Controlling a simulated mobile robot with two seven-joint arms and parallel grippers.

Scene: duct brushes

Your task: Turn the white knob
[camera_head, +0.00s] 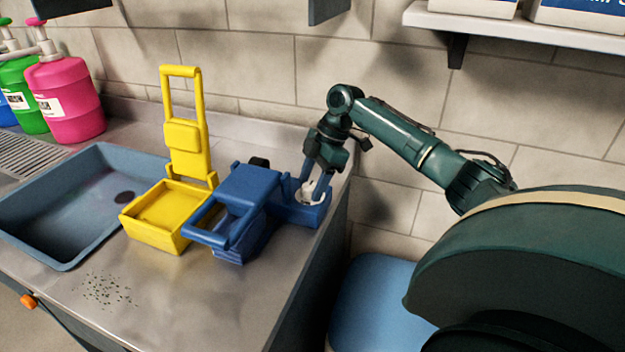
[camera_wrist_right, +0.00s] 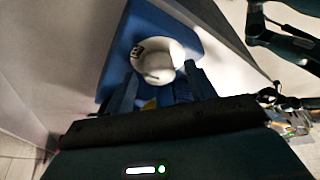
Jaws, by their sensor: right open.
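The white knob (camera_head: 309,192) sits on the right-hand end of the blue device (camera_head: 245,195) at the counter's right edge. In the right wrist view the knob (camera_wrist_right: 157,58) is round and white with a small dark marking, on a blue base. My right gripper (camera_head: 315,184) reaches down over the knob. Its fingers are apart, one on each side of the knob, also in the right wrist view (camera_wrist_right: 163,80). Contact with the knob cannot be told. The fingers partly hide the knob in the head view. My left gripper is not in view.
A yellow device (camera_head: 160,217) with its handle raised stands left of the blue one. A sink (camera_head: 75,205) lies further left. Pink (camera_head: 68,105) and green (camera_head: 22,95) pump bottles stand at the back left. Dark specks (camera_head: 108,290) mark the front counter. A tiled wall is behind.

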